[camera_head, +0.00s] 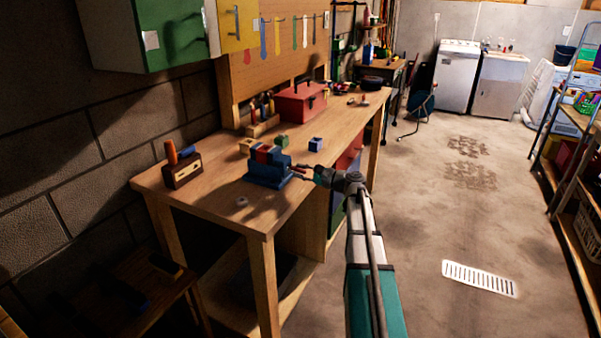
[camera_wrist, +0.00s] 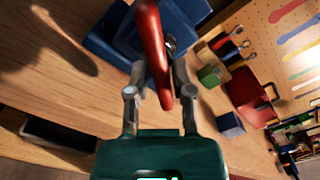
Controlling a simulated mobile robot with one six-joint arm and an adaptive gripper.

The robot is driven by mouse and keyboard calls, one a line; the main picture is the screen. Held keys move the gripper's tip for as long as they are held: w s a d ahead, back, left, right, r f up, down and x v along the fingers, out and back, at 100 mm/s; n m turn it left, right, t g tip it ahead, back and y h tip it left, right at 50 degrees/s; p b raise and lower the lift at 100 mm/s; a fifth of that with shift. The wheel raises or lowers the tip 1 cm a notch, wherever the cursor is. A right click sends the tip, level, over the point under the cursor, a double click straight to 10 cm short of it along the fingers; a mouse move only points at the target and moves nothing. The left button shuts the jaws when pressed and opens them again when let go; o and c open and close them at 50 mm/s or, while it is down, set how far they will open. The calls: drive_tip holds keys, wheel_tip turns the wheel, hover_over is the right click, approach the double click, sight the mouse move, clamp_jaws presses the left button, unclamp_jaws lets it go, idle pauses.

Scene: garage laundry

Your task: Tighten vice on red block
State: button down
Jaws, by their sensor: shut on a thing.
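The blue vice (camera_head: 268,175) stands on the wooden workbench near its front edge. A red block (camera_head: 263,152) sits at the top of the vice, between its jaws as far as I can tell. My gripper (camera_head: 304,172) reaches in from the right at the vice's handle side. In the wrist view, my gripper (camera_wrist: 160,72) is shut on a long red handle bar (camera_wrist: 153,45), with one finger on each side. The blue vice body (camera_wrist: 120,38) is beyond it, partly hidden by the bar and fingers. The red block is not clear in the wrist view.
On the workbench (camera_head: 220,200) are a green block (camera_head: 282,140), a blue block (camera_head: 315,144), a wooden tool holder (camera_head: 183,171) and a red toolbox (camera_head: 300,102). A small ring (camera_head: 241,202) lies near the front. Open floor (camera_head: 440,220) lies right of the bench.

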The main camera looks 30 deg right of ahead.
drive_tip(key=shift+s+a+f, duration=0.1)
drive_tip(key=shift+s, duration=0.1)
drive_tip(key=c, duration=0.7)
unclamp_jaws()
drive_tip(key=shift+o, duration=0.3)
drive_tip(key=shift+w, duration=0.1)
drive_tip(key=v, duration=1.2)
